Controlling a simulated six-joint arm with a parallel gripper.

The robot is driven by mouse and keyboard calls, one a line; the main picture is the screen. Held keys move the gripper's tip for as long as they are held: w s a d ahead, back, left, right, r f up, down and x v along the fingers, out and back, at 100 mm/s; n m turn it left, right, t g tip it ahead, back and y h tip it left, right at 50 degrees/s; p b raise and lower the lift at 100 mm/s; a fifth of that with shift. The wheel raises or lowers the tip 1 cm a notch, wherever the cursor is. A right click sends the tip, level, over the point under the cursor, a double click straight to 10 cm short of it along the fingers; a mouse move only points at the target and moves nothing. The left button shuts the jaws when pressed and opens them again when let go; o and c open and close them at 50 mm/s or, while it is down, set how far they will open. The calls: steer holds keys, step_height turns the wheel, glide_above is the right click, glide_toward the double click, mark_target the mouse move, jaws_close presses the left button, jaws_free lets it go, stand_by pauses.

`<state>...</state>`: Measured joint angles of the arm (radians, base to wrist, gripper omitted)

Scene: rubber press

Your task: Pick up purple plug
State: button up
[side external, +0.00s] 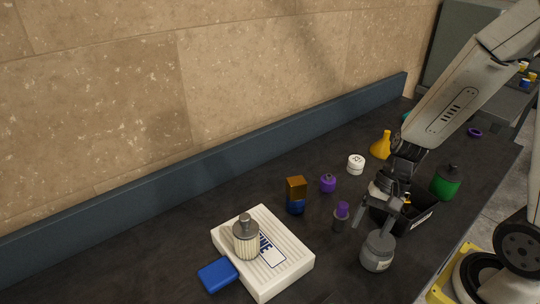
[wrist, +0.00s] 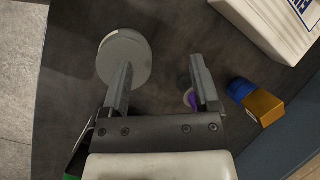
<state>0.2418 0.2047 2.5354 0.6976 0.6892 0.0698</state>
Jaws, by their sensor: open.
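A small purple plug-like piece (side external: 342,209) sits upright on a dark grey cylinder (side external: 340,225) in the side view. In the wrist view, a bit of purple (wrist: 195,102) shows beside the right finger, which partly hides it. My gripper (side external: 377,212) is open and empty, with its fingers spread, to the right of the purple piece in the side view. In the wrist view, my gripper (wrist: 160,80) has its left finger over the edge of a grey jar (wrist: 122,55). I see nothing held between the fingers.
The grey jar (side external: 377,252) stands close to my gripper. A purple bottle (side external: 328,184), an amber-and-blue block (side external: 296,195) and a white jar (side external: 356,164) stand nearby. A white box (side external: 285,277) lies front left. A black bin (side external: 420,222) and green bottle (side external: 446,184) are at right.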

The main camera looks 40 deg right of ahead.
steer(key=m+y, duration=0.2)
steer(key=m, duration=0.1)
step_height(320, 180, up, 2)
steer(key=m+t+y, duration=0.3)
steer(key=m+t, duration=0.6)
steer(key=m, duration=0.3)
glide_above(341, 214)
steer(key=d, duration=0.1)
steer(key=shift+s+r, duration=0.1)
steer(key=shift+s, duration=0.25)
steer(key=shift+w+d+r+m+t, duration=0.1)
steer(key=shift+w+d+m+t, duration=0.3)
steer(key=shift+d, duration=0.1)
steer(key=shift+s, duration=0.1)
steer(key=shift+f, duration=1.95)
steer(key=shift+f, duration=0.1)
